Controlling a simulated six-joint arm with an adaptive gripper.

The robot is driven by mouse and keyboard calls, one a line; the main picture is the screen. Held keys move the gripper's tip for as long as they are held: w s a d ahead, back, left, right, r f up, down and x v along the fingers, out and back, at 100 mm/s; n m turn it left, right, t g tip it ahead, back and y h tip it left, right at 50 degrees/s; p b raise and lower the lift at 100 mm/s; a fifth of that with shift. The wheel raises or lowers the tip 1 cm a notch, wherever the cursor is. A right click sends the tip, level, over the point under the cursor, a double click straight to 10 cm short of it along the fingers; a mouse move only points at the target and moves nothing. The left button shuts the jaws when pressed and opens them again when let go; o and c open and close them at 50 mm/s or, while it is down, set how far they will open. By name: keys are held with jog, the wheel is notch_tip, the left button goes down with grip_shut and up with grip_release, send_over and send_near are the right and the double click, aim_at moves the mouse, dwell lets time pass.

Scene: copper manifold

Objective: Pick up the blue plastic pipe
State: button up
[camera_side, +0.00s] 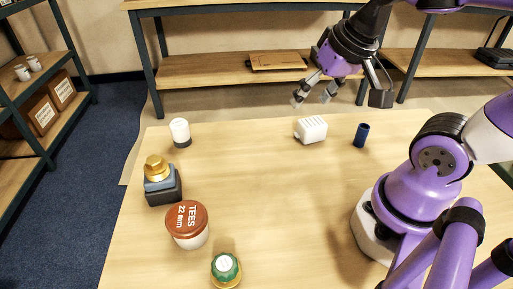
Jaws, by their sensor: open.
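The blue plastic pipe (361,135) is a short dark blue cylinder. It stands upright on the wooden table (265,185), near the far edge and right of the middle. My gripper (312,98) is open and empty. In the picture it appears above and to the left of the pipe, over the far edge of the table, with its fingers pointing down and left. A clear gap shows between the fingers and the pipe.
A white ribbed block (310,130) sits left of the pipe, below my gripper. A white cylinder with a dark base (180,132), a brass fitting on a dark block (160,180), a TEES tub (187,224) and a green-topped item (226,269) stand left. The table's middle is clear.

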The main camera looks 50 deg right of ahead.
jog(key=s+d+f+m+g, duration=0.1)
jog(key=d+f+m+g, duration=0.15)
jog(key=d+m, duration=1)
jog(key=m+g, duration=0.2)
jog(key=m, duration=1.9)
send_over(362, 133)
jog(key=d, duration=0.1)
jog(key=f, duration=0.3)
jog(key=shift+w+d+f+n, duration=0.1)
jog(key=shift+w+d+n, duration=0.1)
jog(key=shift+n, duration=0.05)
jog(key=shift+s+d+f+m+g+y, duration=0.2)
jog(key=shift+f+m+g+y, duration=0.1)
jog(key=shift+m, duration=0.2)
notch_tip(362, 133, down, 4)
jog(key=shift+r, duration=0.1)
jog(key=f, duration=0.6)
jog(key=shift+w+a+f, duration=0.1)
jog(key=shift+a, duration=0.1)
jog(key=shift+c, duration=0.4)
jog(key=c, duration=0.9)
